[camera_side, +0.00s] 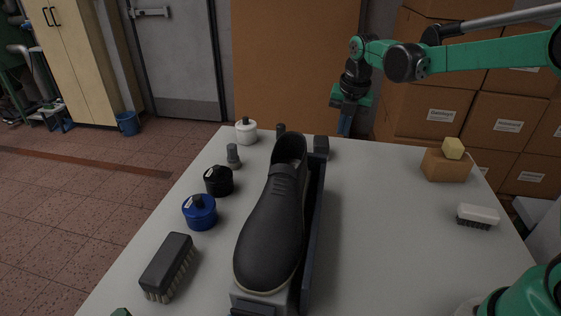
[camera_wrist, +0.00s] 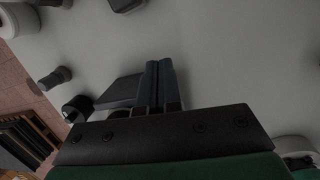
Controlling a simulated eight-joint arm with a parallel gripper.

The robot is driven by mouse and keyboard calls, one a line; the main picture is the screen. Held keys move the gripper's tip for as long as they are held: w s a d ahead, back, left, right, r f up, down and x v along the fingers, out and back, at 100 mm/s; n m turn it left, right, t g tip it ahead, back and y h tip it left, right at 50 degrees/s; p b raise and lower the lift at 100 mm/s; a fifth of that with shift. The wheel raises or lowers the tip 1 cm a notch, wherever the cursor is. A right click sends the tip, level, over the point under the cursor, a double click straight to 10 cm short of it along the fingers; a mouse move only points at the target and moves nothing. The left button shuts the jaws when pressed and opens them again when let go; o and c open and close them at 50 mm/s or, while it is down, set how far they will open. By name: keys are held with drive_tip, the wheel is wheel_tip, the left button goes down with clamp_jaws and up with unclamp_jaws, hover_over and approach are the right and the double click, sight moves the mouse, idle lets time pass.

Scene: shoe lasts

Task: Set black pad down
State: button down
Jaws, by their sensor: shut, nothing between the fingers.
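My gripper (camera_side: 344,124) hangs near the far edge of the table, fingers pointing down, shut and empty. The wrist view shows its two fingers (camera_wrist: 160,85) pressed together. A dark flat block (camera_wrist: 120,92) lies just left of the fingers there; it may be the black pad. In the side view a small dark block (camera_side: 321,147) stands at the far end of the shoe holder, left of and nearer than my gripper. I cannot tell for sure whether these are the same thing. The black shoe (camera_side: 272,220) sits toe toward the camera on its holder (camera_side: 313,235).
A white jar (camera_side: 246,131), grey stopper-like piece (camera_side: 233,156), black jar (camera_side: 218,182), blue jar (camera_side: 200,213) and black brush (camera_side: 167,264) line the left. A brown block (camera_side: 445,167) with a yellow sponge (camera_side: 453,148) and a white brush (camera_side: 478,216) stand right. The table (camera_side: 385,220) between is clear.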

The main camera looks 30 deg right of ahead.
sight(323, 142)
drive_tip(key=f+n, duration=0.2)
drive_tip(key=f, duration=0.1)
drive_tip(key=w+f+n, duration=0.1)
drive_tip(key=f+n, duration=0.1)
drive_tip(key=f, duration=0.1)
drive_tip(key=f+n, duration=0.2)
drive_tip(key=f, duration=0.2)
drive_tip(key=shift+w+d, duration=0.25)
drive_tip(key=shift+w, duration=0.15)
drive_tip(key=shift+w+d, duration=0.25)
drive_tip(key=shift+w, duration=0.35)
drive_tip(key=shift+w+d, duration=0.2)
drive_tip(key=shift+w, duration=0.4)
drive_tip(key=shift+w+d+r, duration=0.1)
drive_tip(key=shift+w+d, duration=0.1)
drive_tip(key=shift+w, duration=0.4)
drive_tip(key=shift+w+d, duration=0.3)
drive_tip(key=shift+w, duration=0.55)
drive_tip(key=shift+w+d, duration=0.3)
drive_tip(key=shift+w, duration=0.55)
